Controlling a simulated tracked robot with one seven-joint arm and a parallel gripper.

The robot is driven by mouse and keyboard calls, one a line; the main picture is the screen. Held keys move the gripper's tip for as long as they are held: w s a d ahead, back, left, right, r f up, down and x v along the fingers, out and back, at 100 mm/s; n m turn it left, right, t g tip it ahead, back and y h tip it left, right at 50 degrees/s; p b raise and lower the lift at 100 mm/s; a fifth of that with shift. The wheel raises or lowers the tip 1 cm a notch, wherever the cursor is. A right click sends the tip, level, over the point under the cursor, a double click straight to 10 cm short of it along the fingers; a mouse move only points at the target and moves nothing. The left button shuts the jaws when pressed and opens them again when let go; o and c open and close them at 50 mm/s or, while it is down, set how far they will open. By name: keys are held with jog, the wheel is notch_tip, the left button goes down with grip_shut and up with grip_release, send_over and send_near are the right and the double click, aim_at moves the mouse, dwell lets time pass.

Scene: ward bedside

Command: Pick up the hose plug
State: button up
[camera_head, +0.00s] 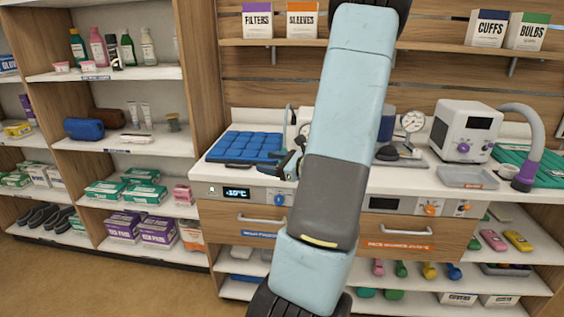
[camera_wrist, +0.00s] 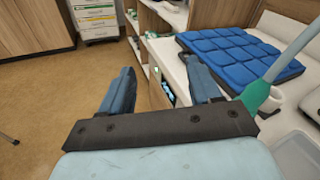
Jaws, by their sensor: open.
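Two hose ends show, and I cannot tell which one the task means. A purple plug (camera_head: 525,177) ends a grey hose at the far right of the counter in the head view. A teal collar (camera_wrist: 262,96) on a pale tube stands just right of my gripper in the wrist view. My gripper (camera_wrist: 160,78) is open, with nothing between its fingers, over the counter's front edge. In the head view my gripper (camera_head: 290,163) is partly hidden behind my arm, near the blue pad and far left of the purple plug.
A blue cushioned pad (camera_head: 243,147) lies on the counter (camera_head: 400,182). A white device (camera_head: 466,130), a grey tray (camera_head: 467,177) and a gauge (camera_head: 412,122) stand to the right. Stocked shelves (camera_head: 120,73) are at left. My arm hides the counter's middle.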

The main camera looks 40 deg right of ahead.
jog(key=s+d+f+m+t+h, duration=0.1)
jog(key=s+d+f+m+h, duration=0.1)
jog(key=d+m+h, duration=0.3)
jog(key=s+d+f+m+t+h, duration=0.1)
jog(key=s+d+f+m, duration=0.1)
jog(key=d, duration=0.4)
jog(key=w, duration=0.5)
jog(key=w+d, duration=0.1)
jog(key=w, duration=0.2)
jog(key=shift+w, duration=0.15)
jog(key=shift+w+d, duration=0.25)
jog(key=shift+w, duration=1.1)
jog(key=shift+w+d, duration=0.2)
jog(key=shift+w, duration=1.1)
jog(key=c, duration=1)
